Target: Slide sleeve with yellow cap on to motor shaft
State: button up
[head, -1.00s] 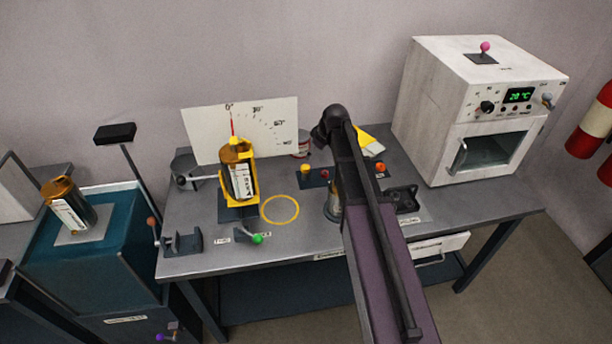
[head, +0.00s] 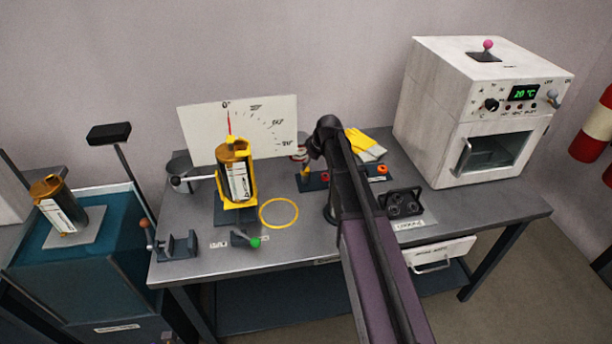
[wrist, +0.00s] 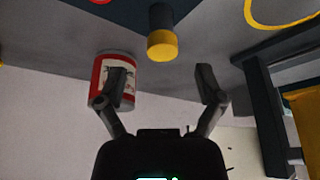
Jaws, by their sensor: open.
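The sleeve with the yellow cap (wrist: 162,40) shows near the top of the wrist view, dark-bodied with its yellow end toward my gripper. It is at the dark rack (wrist: 110,12). My gripper (wrist: 165,85) is open and empty, its two fingers spread, with the cap ahead of the gap between them and apart from both. In the head view the yellow cap (head: 306,170) shows small on the rack (head: 312,183), just left of my arm. My fingertips are hard to make out there. I cannot identify the motor shaft in either view.
A red and white can (wrist: 117,78) is close to one finger. The yellow holder with an amber bottle (head: 237,175) stands left. A yellow ring (head: 279,213) marks bare table. The oven (head: 485,115) is right.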

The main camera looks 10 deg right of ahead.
aim_at(306, 170)
jog(key=shift+f, duration=0.1)
jog(key=shift+b+x, duration=2.45)
jog(key=shift+x, duration=0.05)
jog(key=shift+a, duration=0.15)
grip_shut()
